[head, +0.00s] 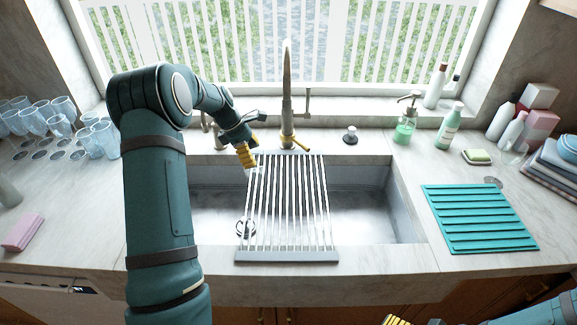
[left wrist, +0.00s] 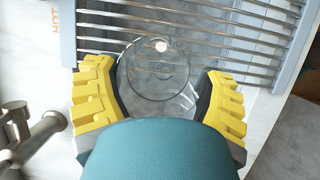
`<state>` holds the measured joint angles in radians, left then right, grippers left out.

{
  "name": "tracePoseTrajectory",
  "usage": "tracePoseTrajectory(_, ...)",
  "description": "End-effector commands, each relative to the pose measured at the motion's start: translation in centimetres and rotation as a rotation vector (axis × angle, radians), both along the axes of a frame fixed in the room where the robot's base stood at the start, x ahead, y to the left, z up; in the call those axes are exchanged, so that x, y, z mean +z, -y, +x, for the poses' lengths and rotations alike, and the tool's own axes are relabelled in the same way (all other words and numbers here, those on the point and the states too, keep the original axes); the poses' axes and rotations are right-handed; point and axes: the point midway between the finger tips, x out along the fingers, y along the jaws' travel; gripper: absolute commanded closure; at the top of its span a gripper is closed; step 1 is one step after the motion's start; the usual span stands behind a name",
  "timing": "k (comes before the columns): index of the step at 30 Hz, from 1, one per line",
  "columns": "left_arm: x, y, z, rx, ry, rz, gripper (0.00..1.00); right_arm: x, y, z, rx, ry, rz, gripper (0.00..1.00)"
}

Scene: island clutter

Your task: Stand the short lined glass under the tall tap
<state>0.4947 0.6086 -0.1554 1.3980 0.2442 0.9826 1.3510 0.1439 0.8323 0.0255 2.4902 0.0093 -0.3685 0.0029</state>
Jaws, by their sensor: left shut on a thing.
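My left gripper (head: 247,157) is shut on a clear glass (left wrist: 158,68). In the left wrist view its yellow fingers (left wrist: 160,97) are on either side of the round glass; I cannot make out any lines on it. In the head view the gripper mostly hides the glass, over the back left of the drying rack (head: 287,256). The tall tap (head: 287,85) rises behind the sink, just right of this gripper. My right gripper (head: 396,321) shows only as yellow tips at the bottom edge, so its opening is unclear.
The rack spans the middle of the sink (head: 355,205). A teal mat (head: 478,218), a soap dispenser (head: 405,120), bottles (head: 449,128) and stacked cloths (head: 560,165) are on the right.

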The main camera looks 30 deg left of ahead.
Motion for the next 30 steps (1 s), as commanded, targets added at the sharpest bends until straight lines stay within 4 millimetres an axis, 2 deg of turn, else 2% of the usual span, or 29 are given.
tracePoseTrajectory(1,0.1,1.3,0.7,-0.004,0.001,-0.001,0.69,0.2,0.0,0.0,0.000,0.000,0.000,0.00)
tracePoseTrajectory(6,0.1,4.8,2.9,-0.006,0.001,-0.001,0.69,0.5,0.0,0.0,0.000,0.000,0.001,0.00)
tracePoseTrajectory(12,0.0,8.0,4.8,-0.003,0.000,0.001,0.69,0.8,0.0,0.0,0.000,0.000,0.001,0.00)
tracePoseTrajectory(18,-0.2,8.9,5.4,0.000,-0.001,0.000,0.69,0.8,0.0,0.0,0.000,0.000,0.002,0.00)
tracePoseTrajectory(26,-3.2,8.9,5.4,-0.001,-0.002,-0.001,0.69,0.8,0.0,0.0,0.000,0.000,0.002,0.00)
tracePoseTrajectory(30,-3.5,8.9,5.4,-0.002,0.001,0.000,0.69,0.8,0.0,0.0,0.000,0.000,0.002,0.00)
